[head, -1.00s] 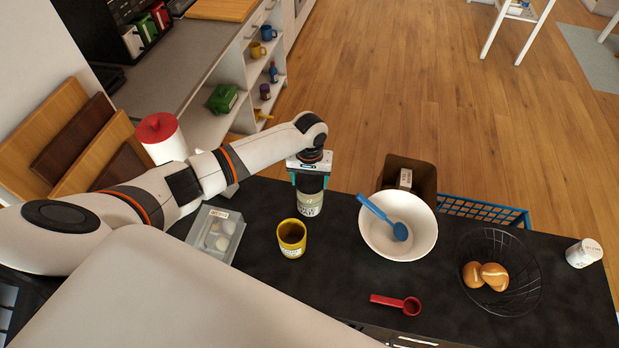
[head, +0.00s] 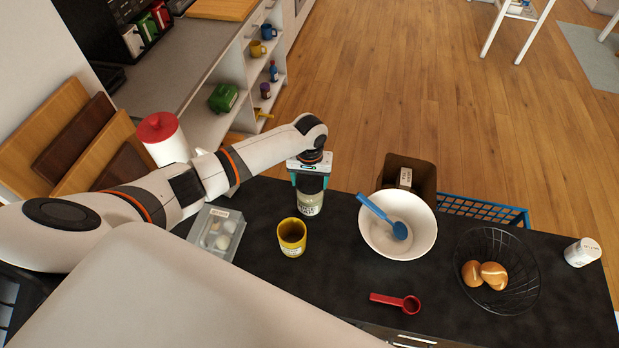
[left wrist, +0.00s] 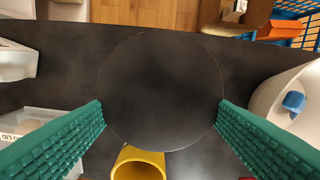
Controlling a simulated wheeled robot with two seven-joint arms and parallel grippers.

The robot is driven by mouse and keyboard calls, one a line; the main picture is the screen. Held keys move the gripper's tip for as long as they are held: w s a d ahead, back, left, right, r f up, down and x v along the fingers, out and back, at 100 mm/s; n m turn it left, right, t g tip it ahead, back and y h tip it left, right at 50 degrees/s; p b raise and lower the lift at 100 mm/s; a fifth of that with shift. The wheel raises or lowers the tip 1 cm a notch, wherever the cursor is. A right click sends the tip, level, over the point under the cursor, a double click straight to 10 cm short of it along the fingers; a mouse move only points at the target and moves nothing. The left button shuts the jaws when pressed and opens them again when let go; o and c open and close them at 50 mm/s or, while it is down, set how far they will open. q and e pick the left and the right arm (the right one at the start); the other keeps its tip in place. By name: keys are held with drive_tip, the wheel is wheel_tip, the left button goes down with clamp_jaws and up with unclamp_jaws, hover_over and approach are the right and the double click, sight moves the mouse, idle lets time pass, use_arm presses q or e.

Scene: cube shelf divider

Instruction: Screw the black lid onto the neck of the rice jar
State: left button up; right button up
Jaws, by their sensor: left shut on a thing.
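The rice jar (head: 309,204) stands upright on the dark counter, left of the white bowl and behind the yellow cup. My left gripper (head: 310,184) is directly above it, pointing down, with its teal fingers around the jar's top. In the left wrist view the black lid (left wrist: 160,92) shows as a large dark disc between the two teal fingers, which are shut on its sides. The lid hides the jar there. I cannot tell how far the lid is seated on the neck. My right gripper is not in view.
The yellow cup (head: 292,237) stands close in front of the jar. A clear box (head: 216,233) is to the left. The white bowl (head: 385,245) with a blue spoon (head: 384,216) is to the right. A red scoop (head: 396,302) and wire basket (head: 497,271) lie further right.

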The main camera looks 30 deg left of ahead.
use_arm(q)
drive_tip(key=shift+f+b, duration=0.4)
drive_tip(key=shift+f, duration=0.7)
drive_tip(key=m, duration=0.6)
drive_tip(key=shift+a, duration=0.3)
drive_tip(key=m, duration=0.5)
drive_tip(key=shift+w+a, duration=0.1)
drive_tip(key=shift+a, duration=0.2)
drive_tip(key=m, duration=0.6)
drive_tip(key=shift+w+a, duration=0.15)
drive_tip(key=shift+w, duration=0.1)
drive_tip(key=m, duration=0.6)
drive_tip(key=shift+w, duration=0.3)
drive_tip(key=o, duration=1)
drive_tip(key=shift+s+d, duration=0.1)
drive_tip(key=shift+d, duration=0.4)
